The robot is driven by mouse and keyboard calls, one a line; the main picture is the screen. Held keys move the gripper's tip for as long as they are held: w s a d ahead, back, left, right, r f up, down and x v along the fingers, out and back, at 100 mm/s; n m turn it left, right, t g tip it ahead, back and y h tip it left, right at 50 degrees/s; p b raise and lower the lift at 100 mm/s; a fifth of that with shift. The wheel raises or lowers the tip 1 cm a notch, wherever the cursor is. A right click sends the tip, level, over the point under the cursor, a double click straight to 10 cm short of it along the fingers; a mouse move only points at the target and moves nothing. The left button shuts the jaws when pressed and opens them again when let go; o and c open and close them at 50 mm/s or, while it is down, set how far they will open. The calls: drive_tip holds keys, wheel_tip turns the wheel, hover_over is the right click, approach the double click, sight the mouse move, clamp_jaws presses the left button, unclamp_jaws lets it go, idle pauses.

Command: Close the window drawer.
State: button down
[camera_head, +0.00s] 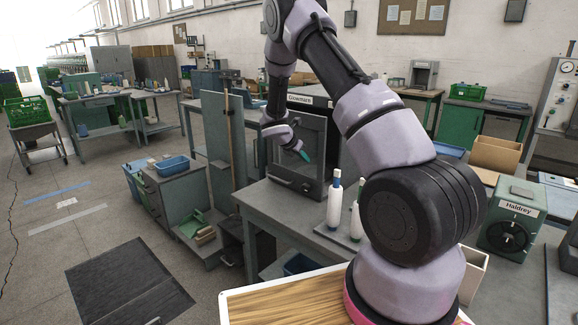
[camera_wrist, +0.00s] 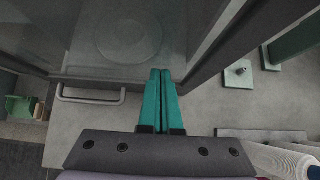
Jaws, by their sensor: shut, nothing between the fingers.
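The window drawer appears to be the grey front with a glass pane (camera_head: 302,140) on the box labelled Glowmark, on the bench. A bar handle (camera_head: 283,182) sits low on its left side; it also shows in the wrist view (camera_wrist: 92,98). I cannot tell how far the drawer stands out. My gripper (camera_head: 304,154) has teal fingers, shut and empty. In the head view it is in front of the glass. In the wrist view the fingertips (camera_wrist: 161,73) are at the front's edge, right of the handle; contact is unclear. A faint round disc (camera_wrist: 128,38) shows beyond the glass.
White thread cones (camera_head: 335,203) stand on the bench right of the box, close to my arm. A green machine labelled Haldrey (camera_head: 512,222) is further right. A tall grey panel (camera_head: 222,140) and a blue bin (camera_head: 172,165) are left. Floor at left is mostly clear.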

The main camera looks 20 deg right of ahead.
drive_tip(key=w+d, duration=0.4)
drive_tip(key=d, duration=0.3)
drive_tip(key=shift+w+d, duration=0.25)
drive_tip(key=shift+d, duration=0.05)
drive_tip(key=shift+d+r, duration=0.1)
drive_tip(key=shift+r, duration=0.05)
